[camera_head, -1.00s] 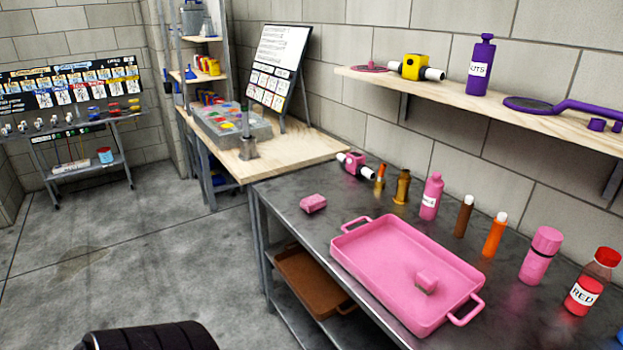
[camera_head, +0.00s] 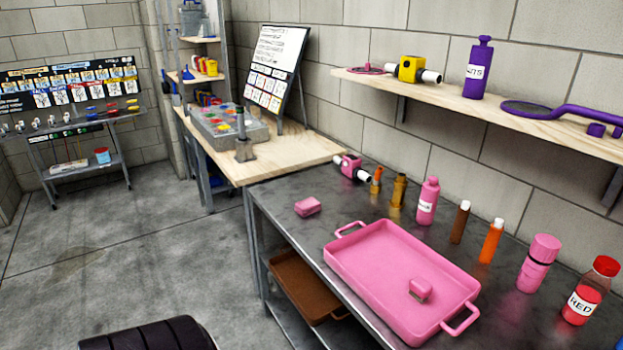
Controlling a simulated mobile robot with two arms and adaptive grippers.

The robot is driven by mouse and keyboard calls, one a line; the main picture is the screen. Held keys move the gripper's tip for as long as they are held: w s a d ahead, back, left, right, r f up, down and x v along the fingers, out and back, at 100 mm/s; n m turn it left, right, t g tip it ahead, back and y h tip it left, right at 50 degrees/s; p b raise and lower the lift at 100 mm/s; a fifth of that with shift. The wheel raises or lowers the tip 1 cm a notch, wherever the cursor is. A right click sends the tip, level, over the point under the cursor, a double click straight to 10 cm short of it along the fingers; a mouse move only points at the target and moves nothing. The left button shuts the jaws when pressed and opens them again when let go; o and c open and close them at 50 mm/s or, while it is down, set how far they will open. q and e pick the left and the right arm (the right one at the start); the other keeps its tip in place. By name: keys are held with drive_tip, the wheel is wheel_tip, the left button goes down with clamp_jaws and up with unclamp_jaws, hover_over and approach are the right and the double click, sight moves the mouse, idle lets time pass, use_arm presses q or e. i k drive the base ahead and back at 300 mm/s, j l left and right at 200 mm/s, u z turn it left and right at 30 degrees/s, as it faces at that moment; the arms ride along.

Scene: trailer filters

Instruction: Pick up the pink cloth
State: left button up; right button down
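A small folded pink block, which looks like the pink cloth (camera_head: 307,206), lies on the dark metal table (camera_head: 290,187) left of the pink tray. A second small pink block (camera_head: 420,289) with a greyish side sits inside the pink tray (camera_head: 375,262); I cannot tell which of the two is the cloth. Neither of my grippers is in view. A black ribbed rounded part, probably mine, shows at the bottom edge.
Pink, brown, orange and red bottles and tubes, such as the red-capped bottle (camera_head: 591,291), line the back of the table. A brown tray (camera_head: 305,288) lies on the lower shelf. A wooden wall shelf (camera_head: 480,108) hangs above. The floor at left is clear.

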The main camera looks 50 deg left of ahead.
sight(306, 208)
drive_tip(key=i+u, duration=0.2)
drive_tip(key=u, duration=0.2)
drive_tip(key=i+l+u, duration=0.1)
drive_tip(key=u, duration=0.3)
drive_tip(key=i, duration=0.05)
